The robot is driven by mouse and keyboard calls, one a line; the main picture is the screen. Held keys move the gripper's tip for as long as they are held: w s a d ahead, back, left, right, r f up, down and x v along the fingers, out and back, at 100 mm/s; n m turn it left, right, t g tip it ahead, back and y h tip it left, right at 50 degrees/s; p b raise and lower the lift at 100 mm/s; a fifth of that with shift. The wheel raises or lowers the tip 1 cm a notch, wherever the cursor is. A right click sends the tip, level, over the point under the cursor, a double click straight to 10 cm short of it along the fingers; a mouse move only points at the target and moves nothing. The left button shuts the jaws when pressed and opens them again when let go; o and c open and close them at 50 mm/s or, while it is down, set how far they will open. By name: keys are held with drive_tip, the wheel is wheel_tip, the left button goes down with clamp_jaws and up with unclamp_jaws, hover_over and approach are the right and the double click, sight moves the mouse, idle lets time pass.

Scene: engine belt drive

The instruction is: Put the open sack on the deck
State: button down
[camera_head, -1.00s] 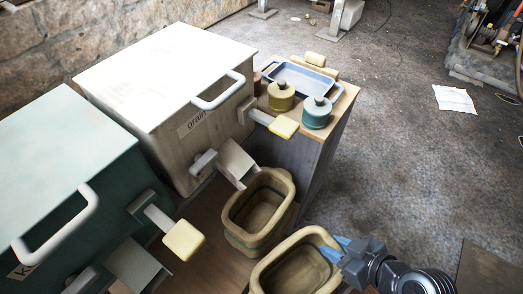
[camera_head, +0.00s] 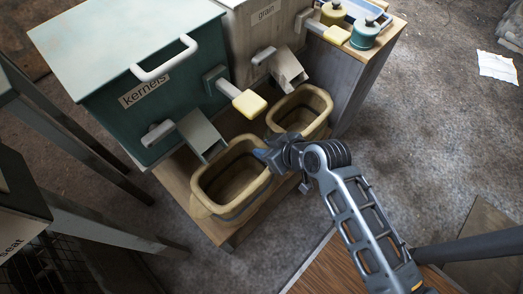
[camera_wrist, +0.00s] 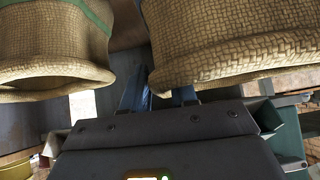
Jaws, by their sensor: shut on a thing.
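A tan woven open sack (camera_head: 218,203) stands upright with its mouth up, in front of the kernels spout (camera_head: 201,134). My gripper (camera_head: 268,157) is shut on the right side of its rim. In the wrist view, the sack (camera_wrist: 235,45) fills the upper right, beside the blue fingers (camera_wrist: 160,97). A second open sack (camera_head: 314,128) stands behind it by the grain spout (camera_head: 287,68), and shows upper left in the wrist view (camera_wrist: 45,45). The wooden deck (camera_head: 173,176) lies under the sacks. I cannot tell whether the held sack's base touches it.
The teal kernels bin (camera_head: 160,105) and the pale grain bin (camera_head: 235,25) stand behind, with yellow-ended levers (camera_head: 248,103) jutting out. A cabinet (camera_head: 355,75) carries a teal pot (camera_head: 364,35). Dark metal legs stand at left. Grey floor at right is open.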

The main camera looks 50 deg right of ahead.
drive_tip(key=shift+w, duration=0.55)
drive_tip(key=shift+w+d+f+b, duration=0.1)
drive_tip(key=shift+f+b, duration=0.1)
drive_tip(key=shift+f, duration=0.4)
drive_tip(key=shift+w+a+f+b, duration=0.1)
drive_tip(key=shift+f+b, duration=0.15)
drive_tip(key=shift+f, duration=0.3)
drive_tip(key=shift+w+d+f+b, duration=0.1)
drive_tip(key=shift+f+b, duration=0.1)
drive_tip(key=shift+f, duration=0.55)
drive_tip(key=c, duration=0.9)
unclamp_jaws()
